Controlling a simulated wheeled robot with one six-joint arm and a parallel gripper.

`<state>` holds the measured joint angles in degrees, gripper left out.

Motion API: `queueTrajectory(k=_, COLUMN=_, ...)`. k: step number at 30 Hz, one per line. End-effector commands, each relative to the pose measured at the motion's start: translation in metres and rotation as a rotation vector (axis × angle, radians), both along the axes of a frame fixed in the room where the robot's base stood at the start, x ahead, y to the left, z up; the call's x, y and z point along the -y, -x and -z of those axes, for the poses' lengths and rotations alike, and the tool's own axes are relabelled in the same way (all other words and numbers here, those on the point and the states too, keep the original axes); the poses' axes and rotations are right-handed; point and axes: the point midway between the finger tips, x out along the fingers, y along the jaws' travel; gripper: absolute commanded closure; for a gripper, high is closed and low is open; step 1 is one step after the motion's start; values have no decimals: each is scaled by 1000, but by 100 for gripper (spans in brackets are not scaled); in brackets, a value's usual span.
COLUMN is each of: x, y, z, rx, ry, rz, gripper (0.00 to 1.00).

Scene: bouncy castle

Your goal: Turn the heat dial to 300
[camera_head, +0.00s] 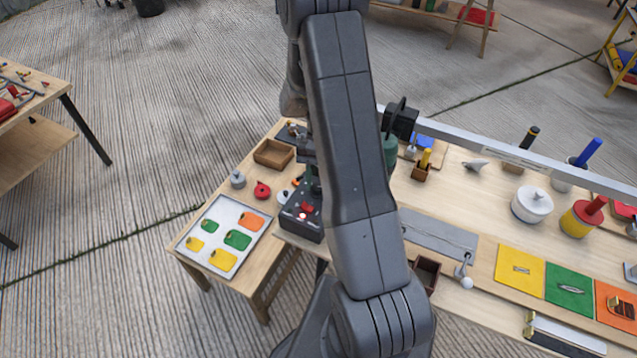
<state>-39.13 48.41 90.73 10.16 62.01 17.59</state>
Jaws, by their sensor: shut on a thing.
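A dark control box (298,224) stands at the left end of the long workbench. It has a red switch (307,208) and a small pale lit spot on top. My arm runs down the middle of the view and covers the right part of the box. Only a dark edge of my gripper (311,172) shows beside the arm, low over the back of the box. It is shut on what seems to be the heat dial. The dial, its marks and the fingertips are hidden behind my arm, so the setting cannot be read.
Left of the box are a tray (248,214) of coloured tags, a wooden box (273,153) and a red round piece (262,190). Right of my arm are a grey plate (438,238), coloured squares (520,268) and a white lidded pot (532,204). A metal rail crosses the bench's back.

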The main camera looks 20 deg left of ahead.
Motion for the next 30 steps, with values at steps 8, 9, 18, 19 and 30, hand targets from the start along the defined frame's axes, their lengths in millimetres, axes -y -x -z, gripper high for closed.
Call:
queueTrajectory(k=8, x=-3, y=0, z=1, rx=3, ry=-1, rz=-266, gripper=93)
queueTrajectory(k=9, x=-4, y=1, z=1, rx=3, ry=-1, rz=-304, gripper=93)
queueTrajectory(k=18, x=-5, y=2, z=1, rx=3, ry=-2, rz=-589, gripper=93)
queueTrajectory(k=19, x=-6, y=2, z=1, rx=4, ry=-1, rz=-617, gripper=93)
queueTrajectory(k=30, x=-6, y=5, z=0, rx=2, ry=-2, rz=-919, gripper=93)
